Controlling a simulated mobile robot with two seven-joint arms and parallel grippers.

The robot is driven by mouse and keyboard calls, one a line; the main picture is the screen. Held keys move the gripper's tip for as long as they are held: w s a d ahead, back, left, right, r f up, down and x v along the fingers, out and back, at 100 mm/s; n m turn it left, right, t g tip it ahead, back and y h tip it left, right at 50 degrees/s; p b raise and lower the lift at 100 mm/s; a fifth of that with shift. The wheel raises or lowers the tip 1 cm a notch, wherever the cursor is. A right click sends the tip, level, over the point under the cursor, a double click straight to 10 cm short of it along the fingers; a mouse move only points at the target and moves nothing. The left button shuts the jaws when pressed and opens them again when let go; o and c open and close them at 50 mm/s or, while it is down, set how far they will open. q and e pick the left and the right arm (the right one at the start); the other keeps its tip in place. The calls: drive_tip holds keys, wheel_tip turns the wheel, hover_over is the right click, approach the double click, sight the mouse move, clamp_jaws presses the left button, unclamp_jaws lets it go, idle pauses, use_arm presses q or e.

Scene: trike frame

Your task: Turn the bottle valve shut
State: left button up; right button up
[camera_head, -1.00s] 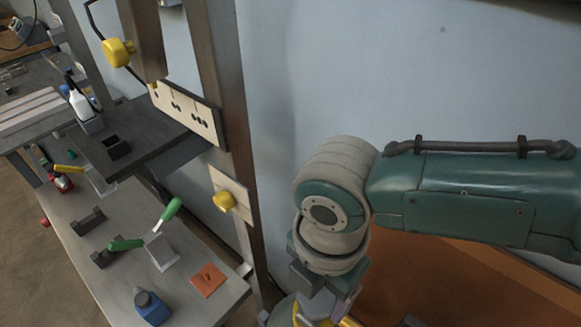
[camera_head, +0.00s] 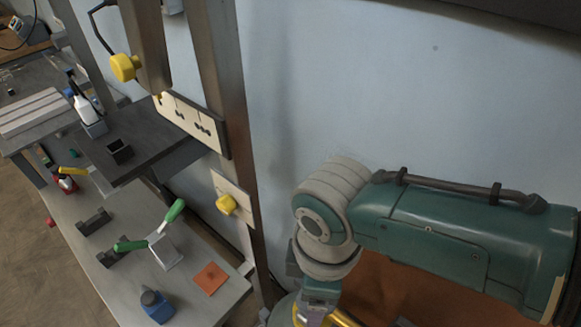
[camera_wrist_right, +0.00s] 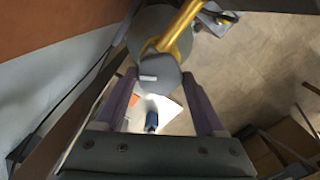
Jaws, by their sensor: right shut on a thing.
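In the right wrist view, my right gripper (camera_wrist_right: 159,76) has its two purple fingers on either side of a grey valve knob (camera_wrist_right: 158,70) and is shut on it. A yellow bar (camera_wrist_right: 180,28) runs up from the knob. Behind it is a rounded grey body (camera_wrist_right: 150,28), which looks like the bottle. In the head view my right gripper (camera_head: 314,316) is cut off at the bottom edge, beside a yellow bar (camera_head: 344,319) and the grey bottle top (camera_head: 283,312). The knob is hidden there. My left gripper is not in view.
A metal post (camera_head: 232,120) with a yellow knob (camera_head: 227,204) on a plate stands left of my right arm. A blue wall is behind.

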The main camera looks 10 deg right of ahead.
drive_tip(key=m, duration=0.3)
drive_tip(key=shift+p, duration=0.3)
drive_tip(key=shift+m, duration=1.4)
drive_tip(key=o, duration=1.3)
drive_tip(key=shift+o, duration=0.2)
wheel_tip(320, 180, up, 10)
drive_tip(key=p, duration=0.5)
